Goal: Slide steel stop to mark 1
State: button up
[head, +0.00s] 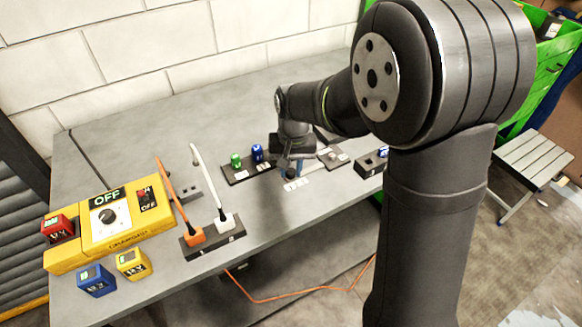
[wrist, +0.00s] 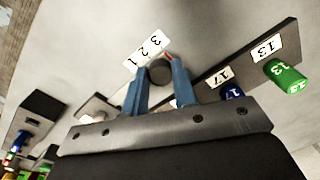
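The steel stop (wrist: 160,71) is a dark, round-topped knob between my gripper's blue fingertips in the wrist view. My gripper (wrist: 158,78) closes around it from both sides, with no clear gap visible. A white plate (wrist: 145,50) marked 1, 2 and 3 lies just beyond the stop. A small red line shows beside the knob near the 3 end. In the head view my gripper (head: 290,171) points down at the bench just behind the number plate (head: 296,184). The stop itself is mostly hidden there by the fingers.
A dark holder (wrist: 240,70) with tags 13 and 17 carries a green piece (wrist: 287,78) and a blue piece (wrist: 233,91) close by. The yellow unit (head: 125,220) and the base with orange and white levers (head: 212,240) stand left. The bench front between is clear.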

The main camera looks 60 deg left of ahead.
aim_at(305, 172)
grip_shut()
jog(key=shift+w, duration=2.25)
jog(key=o, duration=0.8)
grip_release()
jog(key=shift+w, duration=0.1)
notch_tip(305, 172, up, 18)
jog(key=shift+w+d+f, duration=0.15)
jog(key=shift+w+f, duration=0.05)
jog(key=shift+f, duration=0.05)
jog(key=shift+f, duration=0.15)
